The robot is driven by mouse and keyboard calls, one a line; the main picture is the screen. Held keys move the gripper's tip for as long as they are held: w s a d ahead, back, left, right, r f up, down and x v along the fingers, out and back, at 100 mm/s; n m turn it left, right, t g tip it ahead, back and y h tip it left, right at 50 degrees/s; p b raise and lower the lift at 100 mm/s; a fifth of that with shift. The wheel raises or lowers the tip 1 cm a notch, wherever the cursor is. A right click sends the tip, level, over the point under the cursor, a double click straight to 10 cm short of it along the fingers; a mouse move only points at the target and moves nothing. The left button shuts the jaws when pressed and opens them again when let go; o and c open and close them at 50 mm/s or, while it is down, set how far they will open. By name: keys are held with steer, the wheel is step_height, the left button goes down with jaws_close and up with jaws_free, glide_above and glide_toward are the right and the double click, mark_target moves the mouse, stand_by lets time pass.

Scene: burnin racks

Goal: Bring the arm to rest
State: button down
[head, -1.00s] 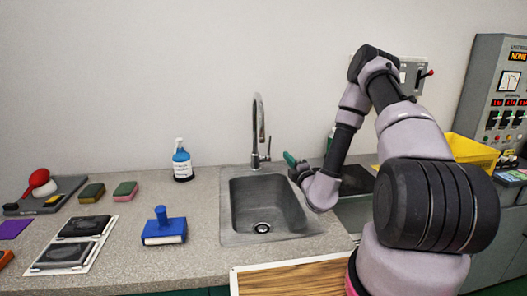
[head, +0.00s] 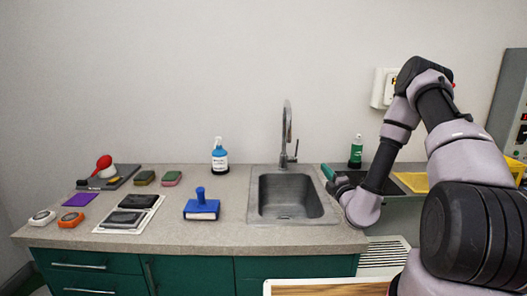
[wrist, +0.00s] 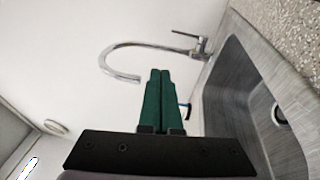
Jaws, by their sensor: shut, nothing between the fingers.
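My gripper (head: 328,172) has green fingers and sits at the right edge of the sink (head: 290,205), above the counter level. In the wrist view my gripper (wrist: 160,75) shows its two green fingers side by side, closed and empty. The steel faucet (wrist: 150,50) lies beyond the fingertips there, and the sink (wrist: 260,100) is on the right. My arm is bent, with its elbow high at the right in the head view.
The counter (head: 260,238) holds a blue-handled tool (head: 201,207), a blue bottle (head: 220,158), two sponges (head: 171,178) and a white tray with black pads (head: 100,222). A green bottle (head: 356,152) stands behind my arm. A wall box (head: 383,88) is near my elbow.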

steer(key=s+a+r+n+g+y, duration=0.3)
steer(key=a+r+n+g+y, duration=0.1)
steer(key=a+r+n+y, duration=0.3)
steer(key=s+a+r+n+g+y, duration=0.35)
steer(key=r+n+y, duration=0.25)
steer(key=r+n, duration=0.3)
steer(key=s+a+r+n+g+h, duration=0.1)
steer(key=s+a+r+n+g, duration=0.2)
steer(key=s+n+g, duration=0.35)
steer(key=s+a+r+n+g, duration=0.35)
steer(key=s+n+g, duration=0.2)
steer(key=n, duration=0.25)
steer(key=s+d+n+h, duration=0.8)
steer(key=s+n+h, duration=0.1)
steer(key=s+n, duration=0.1)
steer(key=s+d+r+n+t+h, duration=0.2)
steer(key=d+r+n+t+h, duration=0.3)
steer(key=d, duration=0.6)
step_height(320, 180, up, 3)
steer(key=shift+d+f+n+t+h, duration=0.15)
steer(key=shift+n+t+h, duration=0.35)
steer(key=shift+t, duration=0.75)
